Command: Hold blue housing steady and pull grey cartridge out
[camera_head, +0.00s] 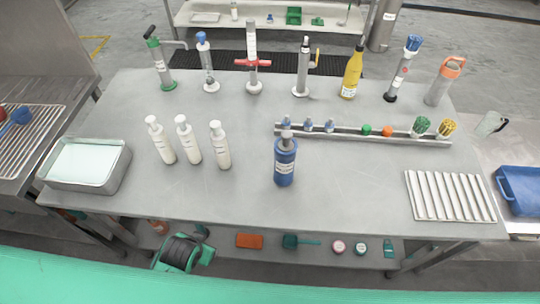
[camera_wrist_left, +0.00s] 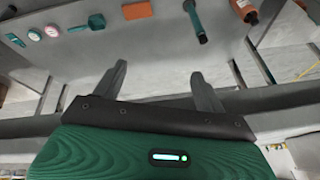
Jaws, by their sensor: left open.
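The blue housing (camera_head: 285,167) stands upright near the middle front of the table in the head view. The grey cartridge (camera_head: 286,136) sits in its top, with its narrow upper end sticking out. No gripper is near them in the head view. My left gripper (camera_wrist_left: 158,85) shows in the left wrist view with its two dark fingers spread apart and nothing between them. It points toward the table's lower shelf, away from the blue housing. My right gripper is in neither view.
Three white bottles (camera_head: 188,140) stand left of the housing. A metal rack (camera_head: 350,136) with small parts lies behind it. Tall tools line the back edge. A metal tray (camera_head: 110,178) is at left, a ribbed grey mat (camera_head: 449,196) at right. The table around the housing's front is clear.

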